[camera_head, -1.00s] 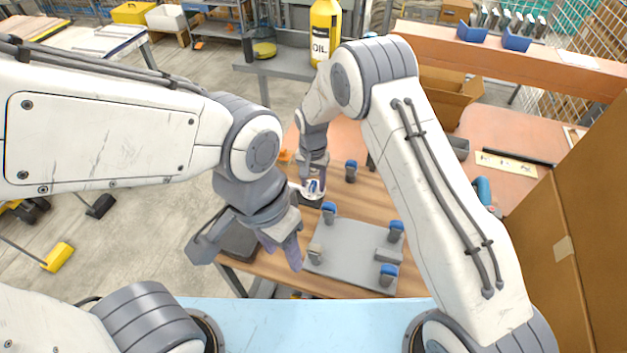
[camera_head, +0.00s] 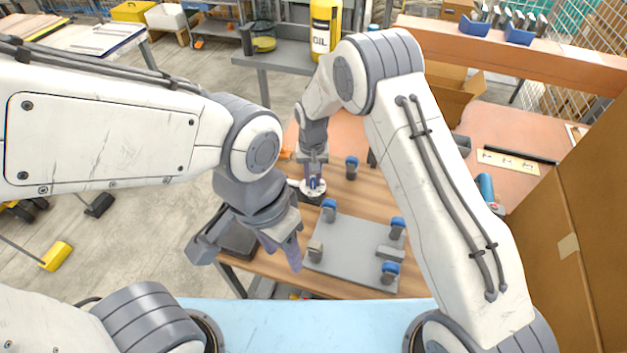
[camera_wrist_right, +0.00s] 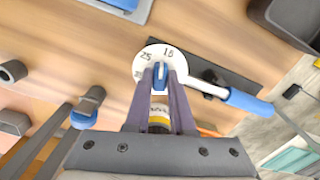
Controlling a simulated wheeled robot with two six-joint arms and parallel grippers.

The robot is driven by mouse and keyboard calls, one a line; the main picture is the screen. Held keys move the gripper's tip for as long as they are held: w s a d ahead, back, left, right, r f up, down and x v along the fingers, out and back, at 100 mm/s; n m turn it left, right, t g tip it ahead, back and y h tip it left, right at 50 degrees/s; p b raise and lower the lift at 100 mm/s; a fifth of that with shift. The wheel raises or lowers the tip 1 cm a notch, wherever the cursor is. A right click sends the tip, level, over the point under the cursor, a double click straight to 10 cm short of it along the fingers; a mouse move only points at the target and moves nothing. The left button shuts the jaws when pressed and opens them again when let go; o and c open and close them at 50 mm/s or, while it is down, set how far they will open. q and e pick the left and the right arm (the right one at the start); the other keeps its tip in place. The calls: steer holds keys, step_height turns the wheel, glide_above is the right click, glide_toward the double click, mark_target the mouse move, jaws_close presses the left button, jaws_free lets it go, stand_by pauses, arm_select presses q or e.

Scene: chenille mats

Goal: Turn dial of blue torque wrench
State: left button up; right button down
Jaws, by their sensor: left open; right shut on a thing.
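The blue torque wrench lies on the wooden table. Its round white dial (camera_wrist_right: 150,54), with numbers such as 25 and 15, faces the right wrist camera, and its blue handle (camera_wrist_right: 246,102) points to the lower right there. My left gripper (camera_head: 282,254) is open and empty in the air, left of the tray.
A grey board (camera_head: 350,250) with several blue-topped clamps lies at the table's front. Another blue-topped piece (camera_head: 351,167) stands behind it. A dark bin (camera_head: 238,238) is below my left gripper. A cardboard panel (camera_head: 575,220) stands at the right.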

steer(key=n+b, duration=0.1)
steer(key=n, duration=0.3)
steer(key=shift+n+b, duration=0.7)
steer(key=shift+n, duration=1.4)
steer(key=c, duration=0.8)
jaws_free()
steer(key=shift+o, duration=0.2)
steer(key=shift+r, duration=0.1)
